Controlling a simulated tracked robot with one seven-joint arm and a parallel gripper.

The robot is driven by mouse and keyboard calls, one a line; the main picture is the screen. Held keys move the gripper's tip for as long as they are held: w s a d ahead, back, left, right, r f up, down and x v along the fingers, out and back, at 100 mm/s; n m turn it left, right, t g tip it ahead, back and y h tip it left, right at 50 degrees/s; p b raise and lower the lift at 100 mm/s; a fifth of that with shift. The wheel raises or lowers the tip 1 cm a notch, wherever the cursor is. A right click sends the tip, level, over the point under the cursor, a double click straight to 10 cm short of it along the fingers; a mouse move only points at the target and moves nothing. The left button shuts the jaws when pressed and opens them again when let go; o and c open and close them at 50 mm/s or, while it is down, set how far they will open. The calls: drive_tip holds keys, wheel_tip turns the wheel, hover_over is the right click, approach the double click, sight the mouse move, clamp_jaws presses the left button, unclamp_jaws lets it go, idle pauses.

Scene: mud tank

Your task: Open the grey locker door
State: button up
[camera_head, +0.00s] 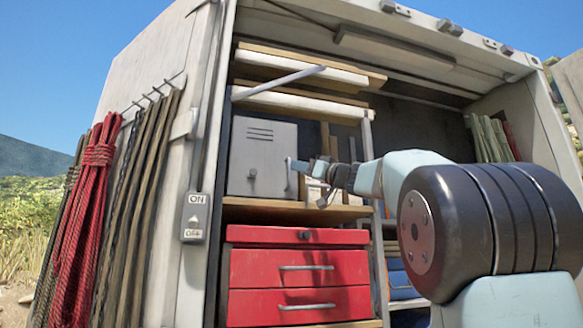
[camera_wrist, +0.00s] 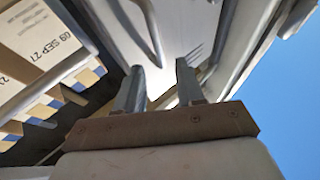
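The grey locker (camera_head: 263,150) sits on a shelf inside the open vehicle body. Its door looks shut, with vent slots near the top and a small latch low on the front. A slim upright handle shows at the door's right edge. My gripper (camera_head: 297,165) is at that edge, close to the handle; I cannot tell whether it touches. In the wrist view, my gripper (camera_wrist: 160,80) has its two fingers apart with nothing clearly held between them. A pale panel with slots, seemingly the locker door (camera_wrist: 190,25), lies beyond the fingertips.
A red drawer chest (camera_head: 300,275) stands below the locker's shelf. Shelf boards (camera_head: 300,75) are above it. An ON/OFF switch box (camera_head: 194,218) and hanging ropes (camera_head: 85,200) are on the left side wall. A dated carton (camera_wrist: 45,35) is at the wrist view's left.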

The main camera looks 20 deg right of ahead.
drive_tip(key=shift+x, duration=2.35)
drive_tip(key=shift+c, duration=0.3)
clamp_jaws()
